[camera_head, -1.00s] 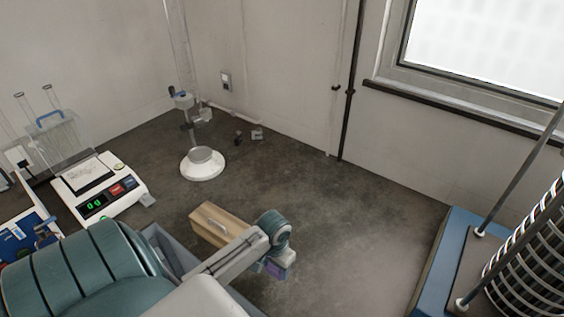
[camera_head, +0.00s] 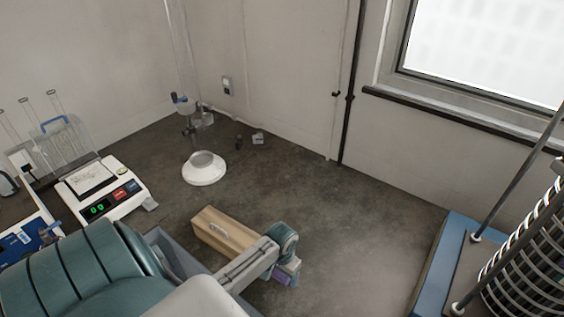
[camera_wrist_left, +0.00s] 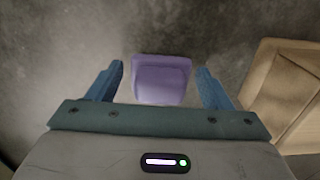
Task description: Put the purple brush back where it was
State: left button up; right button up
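The purple brush (camera_head: 286,279) shows below my left gripper in the head view, near the dark bench top beside the wooden box. In the left wrist view the purple brush (camera_wrist_left: 161,80) lies between the two blue fingers of my left gripper (camera_wrist_left: 160,86). A gap shows on each side, so the fingers are open and not touching it there. In the head view the wrist (camera_head: 284,245) hides much of the gripper and brush. Whether the brush rests on the bench cannot be told. My right gripper is out of view.
A balance (camera_head: 122,192) and a white funnel base (camera_head: 204,173) are farther back. The blue-framed sieve shaker (camera_head: 436,262) is at right. Bench between is clear.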

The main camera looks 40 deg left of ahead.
pick_arm(q)
jog(key=shift+r, duration=0.15)
notch_tip(320, 180, up, 11)
jog(key=b, duration=0.3)
jog(key=shift+r, duration=0.5)
